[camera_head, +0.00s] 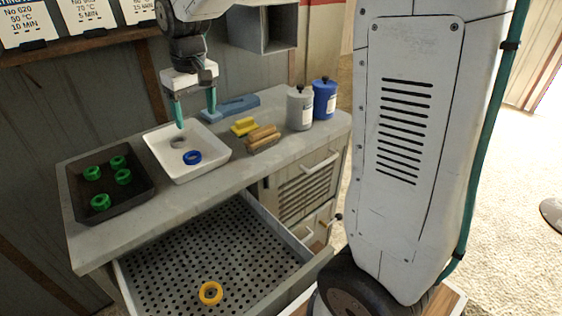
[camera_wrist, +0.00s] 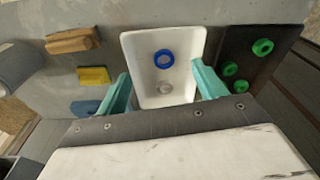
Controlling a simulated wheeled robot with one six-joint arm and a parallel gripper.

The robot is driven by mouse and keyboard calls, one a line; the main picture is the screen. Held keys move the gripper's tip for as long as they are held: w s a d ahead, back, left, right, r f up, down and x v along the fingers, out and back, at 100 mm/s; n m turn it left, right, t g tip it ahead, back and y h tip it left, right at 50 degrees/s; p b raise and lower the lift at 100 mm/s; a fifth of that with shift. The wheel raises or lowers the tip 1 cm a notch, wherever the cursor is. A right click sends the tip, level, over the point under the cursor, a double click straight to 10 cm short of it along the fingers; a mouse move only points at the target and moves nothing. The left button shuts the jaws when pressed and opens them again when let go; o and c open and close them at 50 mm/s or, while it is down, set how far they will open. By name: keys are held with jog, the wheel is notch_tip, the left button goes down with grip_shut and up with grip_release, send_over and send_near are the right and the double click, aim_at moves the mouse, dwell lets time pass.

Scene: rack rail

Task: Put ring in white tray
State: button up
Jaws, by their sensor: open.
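The white tray (camera_head: 211,146) stands on the grey counter. A blue ring (camera_head: 193,155) lies flat inside it, with a small grey round piece (camera_head: 179,141) beside it, too small to make out. My gripper (camera_head: 196,119) is open and empty above the tray; in the wrist view the tray (camera_wrist: 140,72) and the blue ring (camera_wrist: 163,64) show between its teal fingers. A yellow ring (camera_head: 210,292) lies in the open perforated drawer (camera_head: 210,245). Several green rings (camera_head: 123,177) lie in the dark tray (camera_head: 138,198).
A grey canister (camera_head: 300,110) and a blue canister (camera_head: 325,101) stand at the counter's right end. A grey open box (camera_head: 262,30) hangs on the wall.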

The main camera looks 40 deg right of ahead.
jog(key=s+d+m, duration=0.1)
jog(key=s+d, duration=0.1)
jog(key=s, duration=2.8)
jog(key=shift+s+d+r+m, duration=0.15)
jog(key=shift+r+m, duration=0.15)
jog(key=shift+m, duration=0.1)
